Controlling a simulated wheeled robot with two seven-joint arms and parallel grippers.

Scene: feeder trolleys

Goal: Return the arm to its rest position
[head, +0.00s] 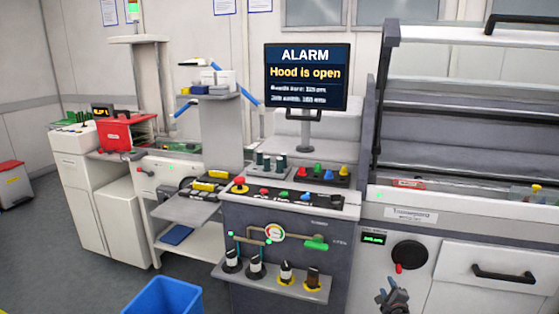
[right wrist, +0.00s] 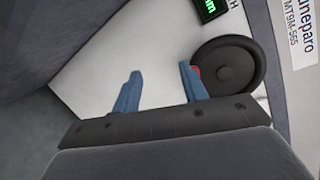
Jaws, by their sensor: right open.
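My right gripper (head: 391,293) shows at the bottom of the head view, in front of the white machine cabinet and below the black round knob (head: 410,254). In the right wrist view its two blue fingers (right wrist: 160,88) stand apart with nothing between them. The black knob also shows there (right wrist: 229,78), behind and beside the right finger, with a bit of red at its edge. I cannot tell whether the finger touches it. My left gripper is not in view.
A monitor (head: 306,78) reads "ALARM Hood is open" above a control console (head: 290,198). The raised hood (head: 470,35) is at right, over a drawer handle (head: 503,273). A blue bin (head: 163,298) stands on the floor. A red box (head: 127,132) is at left.

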